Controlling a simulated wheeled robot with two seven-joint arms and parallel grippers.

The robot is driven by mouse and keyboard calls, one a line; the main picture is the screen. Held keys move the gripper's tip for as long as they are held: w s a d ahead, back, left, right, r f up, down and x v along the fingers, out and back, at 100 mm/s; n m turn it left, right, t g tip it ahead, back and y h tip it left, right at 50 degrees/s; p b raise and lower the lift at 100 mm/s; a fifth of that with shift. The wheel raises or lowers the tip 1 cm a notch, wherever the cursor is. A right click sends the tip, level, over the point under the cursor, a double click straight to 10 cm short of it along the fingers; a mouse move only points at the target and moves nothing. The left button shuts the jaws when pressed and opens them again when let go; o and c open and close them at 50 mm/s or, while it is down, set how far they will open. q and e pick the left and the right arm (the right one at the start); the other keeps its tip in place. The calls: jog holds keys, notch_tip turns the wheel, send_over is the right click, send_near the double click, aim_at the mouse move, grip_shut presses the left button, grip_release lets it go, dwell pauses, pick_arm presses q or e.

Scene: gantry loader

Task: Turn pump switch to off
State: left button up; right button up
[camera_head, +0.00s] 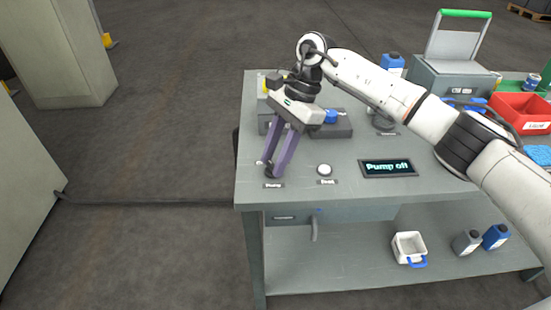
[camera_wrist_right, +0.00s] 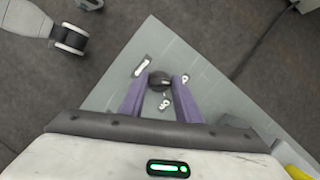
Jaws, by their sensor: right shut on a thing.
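The pump switch is a dark round knob (camera_wrist_right: 159,79) at the front left corner of the grey bench (camera_head: 345,185), behind a small label reading "Pump" (camera_head: 273,185). My right gripper (camera_head: 270,170) reaches down onto it with purple fingers. In the right wrist view the fingers (camera_wrist_right: 158,84) are shut on the knob, one on each side. The fingers mostly hide the knob in the head view. A dark display (camera_head: 388,168) on the bench reads "Pump off". My left gripper is not in view.
A round white button (camera_head: 324,170) sits just right of the switch. A grey block with a blue part (camera_head: 331,118) stands behind. A red bin (camera_head: 520,112) and a grey box with a green handle (camera_head: 450,75) are at the right. A white container (camera_head: 408,246) is on the lower shelf.

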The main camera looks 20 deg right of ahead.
dwell(0.4)
jog(key=o, duration=1)
jog(key=shift+o, duration=0.2)
jog(key=v, duration=1)
jog(key=shift+r+p, duration=0.2)
jog(key=shift+p, duration=0.2)
